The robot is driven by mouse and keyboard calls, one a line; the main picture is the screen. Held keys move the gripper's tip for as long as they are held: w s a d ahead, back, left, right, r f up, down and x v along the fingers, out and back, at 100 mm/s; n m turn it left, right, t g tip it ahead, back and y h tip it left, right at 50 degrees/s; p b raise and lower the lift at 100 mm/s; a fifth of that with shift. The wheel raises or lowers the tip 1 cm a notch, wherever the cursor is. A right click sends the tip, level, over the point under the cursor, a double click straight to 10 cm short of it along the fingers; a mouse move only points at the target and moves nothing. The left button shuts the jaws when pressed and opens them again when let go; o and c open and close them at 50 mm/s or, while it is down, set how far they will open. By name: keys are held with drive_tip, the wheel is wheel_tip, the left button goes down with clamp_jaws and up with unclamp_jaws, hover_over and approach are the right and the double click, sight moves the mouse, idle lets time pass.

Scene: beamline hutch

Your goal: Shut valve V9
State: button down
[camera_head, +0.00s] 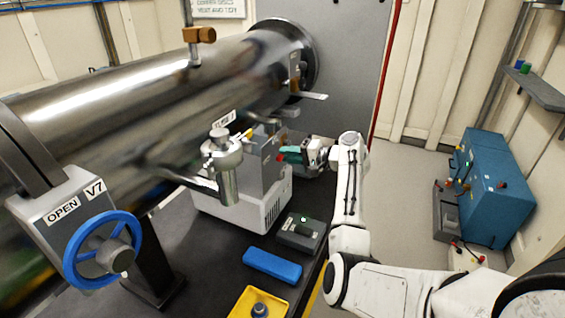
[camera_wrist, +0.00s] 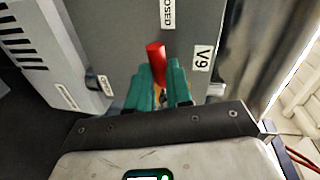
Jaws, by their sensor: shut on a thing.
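Valve V9's red lever (camera_wrist: 155,50) shows in the wrist view on a grey panel (camera_wrist: 118,40), beside a white V9 label (camera_wrist: 202,58). My gripper's teal fingers (camera_wrist: 159,88) are shut on the lever, with its red end standing out beyond them. That end lies just below a label (camera_wrist: 168,12) whose visible letters read "OSED". The lever's pivot is hidden by my fingers. In the head view, my gripper (camera_head: 292,154) meets the right side of the grey valve housing (camera_head: 262,165), where only a small bit of the red lever (camera_head: 280,157) shows.
A blue handwheel (camera_head: 103,250) marked V7, with an OPEN label, stands at front left. A steel fitting (camera_head: 222,160) is left of the housing. A dark green-buttoned box (camera_head: 301,232), blue case (camera_head: 272,265) and yellow tray (camera_head: 243,300) lie on the bench.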

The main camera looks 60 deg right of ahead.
drive_tip(key=shift+r+m+p, duration=0.4)
drive_tip(key=shift+m+p, duration=0.1)
drive_tip(key=shift+m, duration=0.1)
drive_tip(key=c, duration=1)
unclamp_jaws()
drive_tip(key=shift+c, duration=0.2)
drive_tip(key=s+r+b, duration=0.2)
drive_tip(key=s, duration=0.8)
drive_tip(key=shift+s+d, duration=0.25)
